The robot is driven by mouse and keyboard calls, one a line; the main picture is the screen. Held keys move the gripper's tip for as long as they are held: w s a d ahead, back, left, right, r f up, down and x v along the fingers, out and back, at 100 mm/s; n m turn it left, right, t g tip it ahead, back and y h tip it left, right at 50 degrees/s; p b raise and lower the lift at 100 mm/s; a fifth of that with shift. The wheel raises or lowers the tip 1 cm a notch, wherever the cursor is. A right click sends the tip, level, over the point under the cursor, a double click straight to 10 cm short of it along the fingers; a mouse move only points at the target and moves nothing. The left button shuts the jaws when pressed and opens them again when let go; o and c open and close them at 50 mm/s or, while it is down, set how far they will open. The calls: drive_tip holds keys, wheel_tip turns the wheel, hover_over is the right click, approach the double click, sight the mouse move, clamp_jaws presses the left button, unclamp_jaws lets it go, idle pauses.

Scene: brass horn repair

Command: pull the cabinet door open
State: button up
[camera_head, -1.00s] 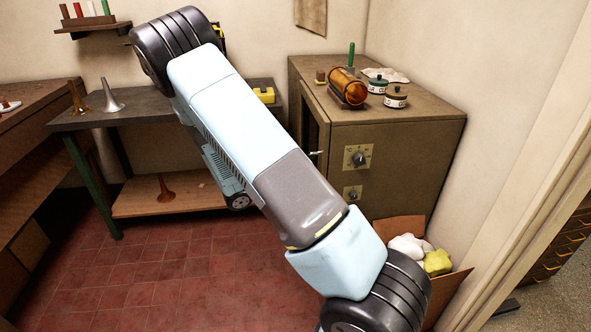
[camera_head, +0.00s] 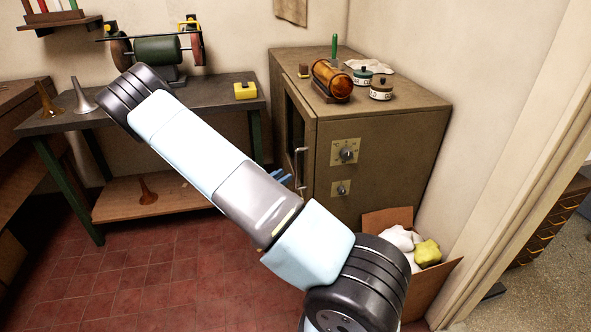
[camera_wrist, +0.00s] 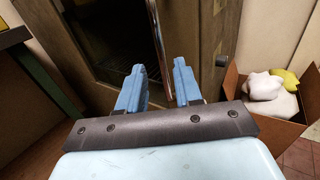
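The brown cabinet (camera_head: 375,150) stands against the back right corner. Its door (camera_head: 294,125), with a dark panel, is on the left-facing side and looks shut or nearly so. A pale upright bar handle (camera_head: 300,168) is on the door. My gripper (camera_head: 282,177) is low beside the handle, mostly hidden behind my arm. In the wrist view my gripper (camera_wrist: 158,68) has its two blue fingers apart. The metal handle (camera_wrist: 155,30) runs down between them in the picture, closer to the right finger. I cannot tell whether they touch.
A cardboard box (camera_head: 432,290) with white and yellow cloths stands at the cabinet's front right. A workbench (camera_head: 60,122) with a grinder (camera_head: 157,52) is at the left. Jars and an amber cylinder (camera_head: 332,80) stand on the cabinet. The red tiled floor is clear.

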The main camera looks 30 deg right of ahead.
drive_tip(key=x, duration=0.7)
drive_tip(key=shift+d, duration=0.25)
drive_tip(key=shift+c, duration=0.2)
clamp_jaws()
